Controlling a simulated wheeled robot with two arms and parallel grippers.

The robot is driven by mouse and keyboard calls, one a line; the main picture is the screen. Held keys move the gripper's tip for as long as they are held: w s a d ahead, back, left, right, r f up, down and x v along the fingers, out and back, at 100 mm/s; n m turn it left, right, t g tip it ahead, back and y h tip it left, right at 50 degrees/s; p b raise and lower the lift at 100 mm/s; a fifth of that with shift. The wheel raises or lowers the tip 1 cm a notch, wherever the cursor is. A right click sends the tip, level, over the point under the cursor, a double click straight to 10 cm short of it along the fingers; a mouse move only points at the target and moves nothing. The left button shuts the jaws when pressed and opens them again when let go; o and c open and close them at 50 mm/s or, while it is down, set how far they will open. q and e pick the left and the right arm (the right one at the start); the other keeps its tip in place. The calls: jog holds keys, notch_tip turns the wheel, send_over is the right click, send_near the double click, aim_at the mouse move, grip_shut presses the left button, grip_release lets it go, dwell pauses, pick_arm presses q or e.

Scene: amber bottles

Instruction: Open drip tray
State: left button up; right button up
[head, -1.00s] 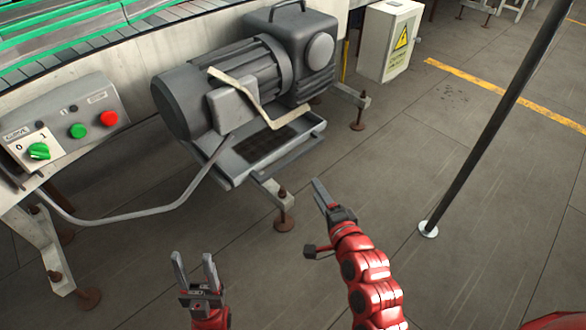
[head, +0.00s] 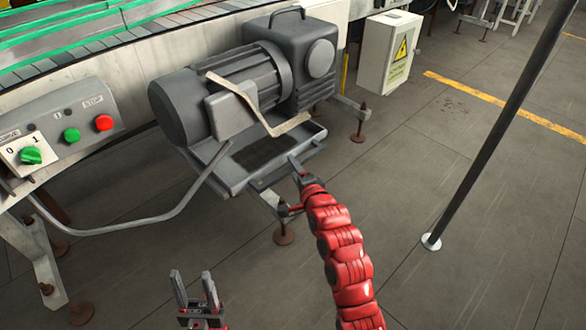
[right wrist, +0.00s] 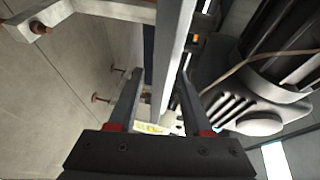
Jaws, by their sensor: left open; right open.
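The drip tray (head: 232,182) is a shallow grey tray with a dark mesh patch inside, under the grey motor in the head view. My right gripper (head: 294,163) is at the tray's front right edge, its fingers partly hidden by my red arm. In the right wrist view my right gripper (right wrist: 158,100) is open, with a pale grey bar (right wrist: 172,65) running between its fingers. I cannot tell whether that bar is the tray's rim or whether the fingers touch it. My left gripper (head: 192,275) is open and empty above the floor at the bottom.
The motor (head: 250,80) with a bent pale bar stands over the tray. A control box (head: 65,135) with a green switch and buttons is at left. A rusty-footed support (head: 284,235) stands below the tray. A dark pole (head: 490,135) rises at right; floor between is clear.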

jog(key=shift+w+a+f, duration=0.15)
jog(key=shift+w, duration=0.4)
grip_shut()
dwell(1.1)
